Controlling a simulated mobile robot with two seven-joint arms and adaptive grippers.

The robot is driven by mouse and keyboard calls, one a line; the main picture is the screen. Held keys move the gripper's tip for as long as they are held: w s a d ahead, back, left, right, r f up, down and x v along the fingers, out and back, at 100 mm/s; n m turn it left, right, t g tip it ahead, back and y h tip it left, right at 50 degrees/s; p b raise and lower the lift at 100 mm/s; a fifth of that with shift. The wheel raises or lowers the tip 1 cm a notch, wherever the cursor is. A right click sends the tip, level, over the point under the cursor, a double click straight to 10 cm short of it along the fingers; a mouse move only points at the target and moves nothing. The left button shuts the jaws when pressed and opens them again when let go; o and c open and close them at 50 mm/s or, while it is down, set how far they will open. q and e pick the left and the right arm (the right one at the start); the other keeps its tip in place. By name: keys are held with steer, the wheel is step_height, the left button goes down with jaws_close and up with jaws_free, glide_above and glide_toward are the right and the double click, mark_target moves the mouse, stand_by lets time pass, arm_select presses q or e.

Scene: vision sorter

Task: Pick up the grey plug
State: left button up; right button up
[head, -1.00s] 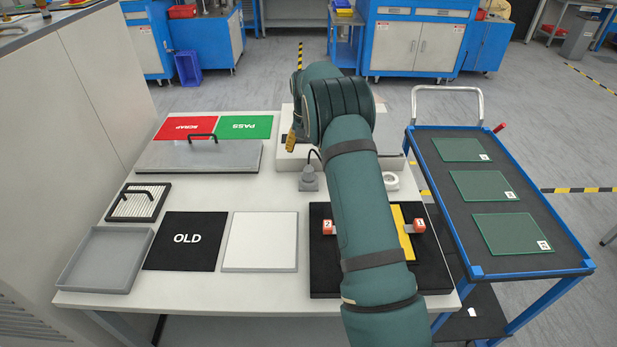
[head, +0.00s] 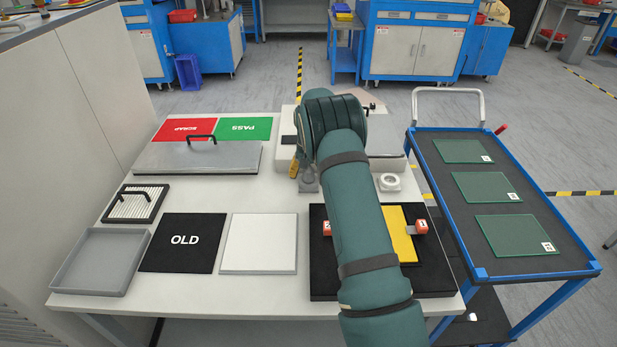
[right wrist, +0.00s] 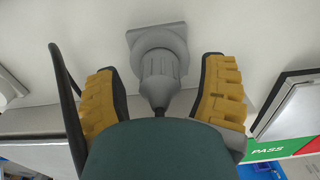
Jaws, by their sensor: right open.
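The grey plug (right wrist: 159,78) stands in a square grey socket base (right wrist: 155,38) in the right wrist view, with its dark cable running toward my palm. My right gripper (right wrist: 163,88) is open, with one yellow-padded finger on each side of the plug and a gap visible on both sides. In the head view the plug (head: 309,181) sits on the white table and is partly covered by my right arm. One yellow finger of my right gripper (head: 294,166) shows just left of it. My left gripper is not in view.
A white ring-shaped part (head: 389,182) lies right of the plug. A black fixture (head: 435,270) with a yellow plate (head: 402,245) is in front, partly behind my arm. A trolley (head: 510,255) with glass sheets is at right.

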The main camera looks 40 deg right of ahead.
steer(key=shift+c, duration=0.2)
jaws_close()
steer(key=shift+r, duration=0.1)
step_height(320, 180, up, 10)
steer(key=shift+f+p, duration=0.1)
steer(key=shift+p, duration=0.9)
